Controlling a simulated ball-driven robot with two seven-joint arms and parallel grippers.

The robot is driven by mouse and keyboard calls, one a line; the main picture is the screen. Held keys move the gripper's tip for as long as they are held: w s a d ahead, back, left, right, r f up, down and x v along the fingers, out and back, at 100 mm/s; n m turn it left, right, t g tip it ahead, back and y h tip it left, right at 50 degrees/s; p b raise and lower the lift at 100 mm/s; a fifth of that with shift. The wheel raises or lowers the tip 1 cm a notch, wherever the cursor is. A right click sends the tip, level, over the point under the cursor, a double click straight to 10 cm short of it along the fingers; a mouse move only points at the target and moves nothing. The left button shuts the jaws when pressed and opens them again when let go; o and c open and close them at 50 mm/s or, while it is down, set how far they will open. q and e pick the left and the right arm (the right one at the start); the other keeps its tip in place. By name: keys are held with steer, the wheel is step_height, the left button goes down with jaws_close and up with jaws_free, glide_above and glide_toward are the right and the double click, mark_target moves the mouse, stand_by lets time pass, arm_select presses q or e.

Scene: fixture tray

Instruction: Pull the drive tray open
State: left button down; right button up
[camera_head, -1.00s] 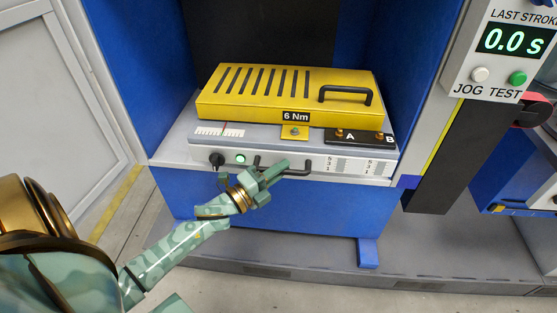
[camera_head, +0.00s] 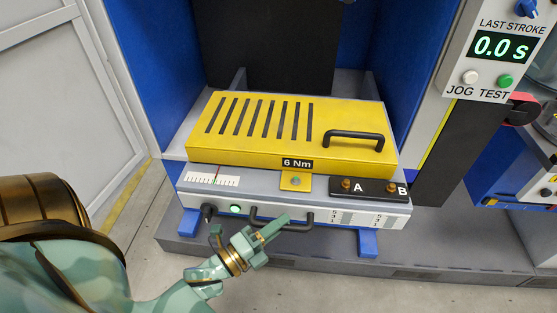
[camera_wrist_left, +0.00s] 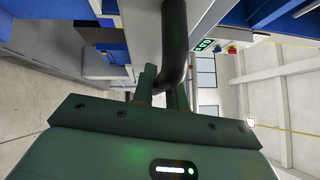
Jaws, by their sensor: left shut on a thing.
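The drive tray (camera_head: 190,186) is a grey drawer with a yellow slotted cover (camera_head: 345,122) marked 6 Nm on top. It stands out from the blue cabinet, over two blue feet. A black bar handle (camera_head: 300,227) runs along its white front, beside a green lit button (camera_head: 235,209) and a black knob (camera_head: 208,210). My left gripper (camera_head: 275,227) is shut on the handle, with its fingers partly hiding the bar. In the left wrist view the handle (camera_wrist_left: 175,40) runs between the fingers. My right gripper is not in view.
A control panel with a 0.0 s display (camera_head: 507,47) and JOG and TEST buttons hangs at the upper right. A black post (camera_head: 455,150) stands right of the tray. Grey floor is clear in front.

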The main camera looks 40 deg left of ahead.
arm_select(q)
steer(key=c, duration=1.4)
jaws_free()
steer(key=shift+a, duration=0.1)
steer(key=v, duration=1.6)
steer(key=shift+s+p, duration=0.2)
steer(key=shift+p, duration=0.2)
